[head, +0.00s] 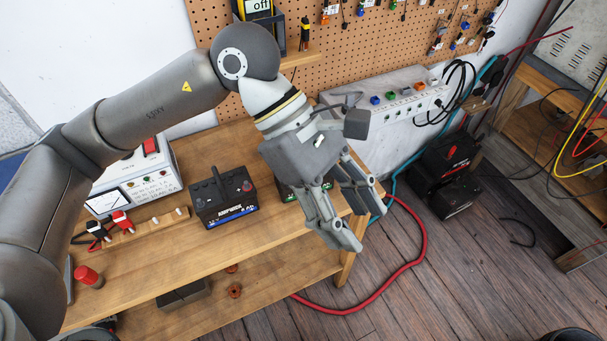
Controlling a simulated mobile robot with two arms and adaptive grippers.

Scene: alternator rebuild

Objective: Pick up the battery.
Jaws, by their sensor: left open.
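A black battery (225,203) with a blue stripe and a raised handle stands upright on the wooden bench (230,256), near its front edge. A second black battery (290,192) with green on its front is just right of it, mostly hidden behind my left gripper. My left gripper (361,226) is open and empty. Its fingers point down over the bench's front right corner, right of both batteries. I cannot tell how high they are above the bench. My right gripper is not in view.
A white meter box (148,178) stands left of the battery, with red and black clamps (121,222) before it. A red cylinder (89,276) is at the front left. A black unit (453,165) sits on the floor at right. A red cable (424,257) lies on the floor.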

